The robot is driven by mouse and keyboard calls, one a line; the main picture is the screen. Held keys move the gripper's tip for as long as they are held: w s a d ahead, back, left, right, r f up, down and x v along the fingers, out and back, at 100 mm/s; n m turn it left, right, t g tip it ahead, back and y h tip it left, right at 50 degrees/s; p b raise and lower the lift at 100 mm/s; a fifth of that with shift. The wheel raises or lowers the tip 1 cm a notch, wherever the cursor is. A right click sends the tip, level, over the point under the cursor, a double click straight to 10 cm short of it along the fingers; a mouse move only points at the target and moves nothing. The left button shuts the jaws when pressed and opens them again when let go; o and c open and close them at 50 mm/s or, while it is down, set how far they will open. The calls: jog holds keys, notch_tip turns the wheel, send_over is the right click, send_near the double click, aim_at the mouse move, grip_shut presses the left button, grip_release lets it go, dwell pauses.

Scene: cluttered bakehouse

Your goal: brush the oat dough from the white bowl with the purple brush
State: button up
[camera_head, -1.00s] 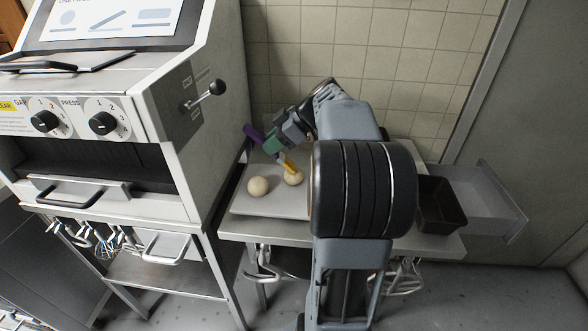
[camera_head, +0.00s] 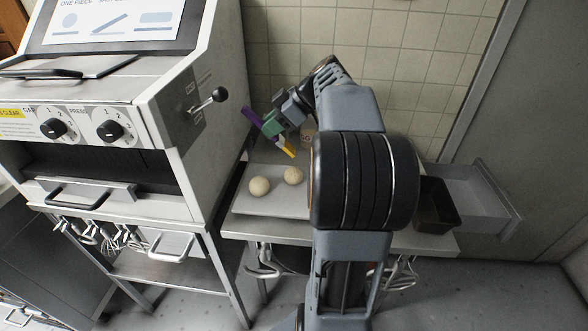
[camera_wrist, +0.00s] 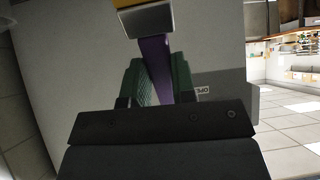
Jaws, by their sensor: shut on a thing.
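My gripper (camera_head: 270,126), with green fingers, is shut on the purple brush (camera_head: 251,115). The brush's yellow bristle end points down to the right, apart from and above two pale dough balls. In the wrist view the brush's purple handle (camera_wrist: 155,62) runs between the green fingers, with a metal band and a strip of yellow at the top edge. The right dough ball (camera_head: 293,175) and left dough ball (camera_head: 259,186) sit on a grey tray (camera_head: 243,206). I cannot make out a white bowl. My arm hides the table's middle.
A large machine (camera_head: 170,100) with knobs and a lever stands close at the left. A dark tin (camera_head: 437,207) and a grey open bin (camera_head: 485,195) are right of my arm.

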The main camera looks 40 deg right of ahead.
aim_at(281, 137)
jog(key=shift+f, duration=0.1)
dwell(0.5)
jog(key=shift+w+d+f+b, duration=0.1)
jog(key=shift+f+b, duration=0.6)
jog(key=shift+f, duration=0.05)
jog(key=shift+w+d+f+b, duration=0.15)
jog(key=shift+f+b, duration=0.6)
jog(key=shift+f, duration=0.05)
jog(key=shift+w+d+f+b, duration=0.1)
jog(key=shift+f+b, duration=0.6)
jog(key=shift+f, duration=0.05)
jog(key=shift+f+b, duration=0.8)
jog(key=shift+b, duration=0.15)
dwell(1.2)
jog(key=shift+s+a+r+b, duration=0.2)
jog(key=shift+s+a+b, duration=0.15)
jog(key=shift+b, duration=0.2)
jog(key=shift+w+d+r, duration=0.1)
jog(key=shift+w+d, duration=0.05)
jog(key=shift+d, duration=0.05)
jog(key=shift+w+d+p, duration=0.35)
jog(key=shift+w+d, duration=0.05)
jog(key=shift+w, duration=0.15)
dwell(0.3)
